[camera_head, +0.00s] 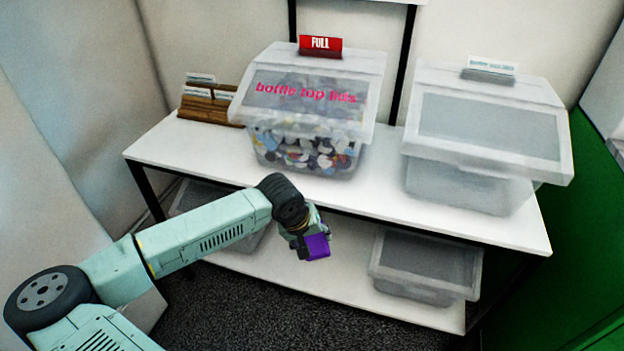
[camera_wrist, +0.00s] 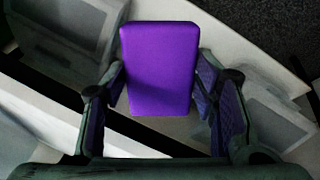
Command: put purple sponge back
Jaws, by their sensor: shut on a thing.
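The purple sponge (camera_head: 317,246) is a small block in my gripper (camera_head: 308,240), in front of the shelf unit in the head view. In the wrist view the purple sponge (camera_wrist: 160,66) is a rectangular block between the two fingers of my gripper (camera_wrist: 160,92). My gripper is shut on it and holds it clear of the shelf surfaces. The parts of the sponge's sides behind the fingers are hidden.
A white shelf unit (camera_head: 190,145) carries a tub of bottle tops (camera_head: 300,158) with a red "FULL" sign, a lidded clear bin (camera_head: 465,185) and a wooden rack (camera_head: 210,108). Its lower shelf (camera_head: 330,285) holds a clear bin (camera_head: 425,265) at right and another partly behind my arm.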

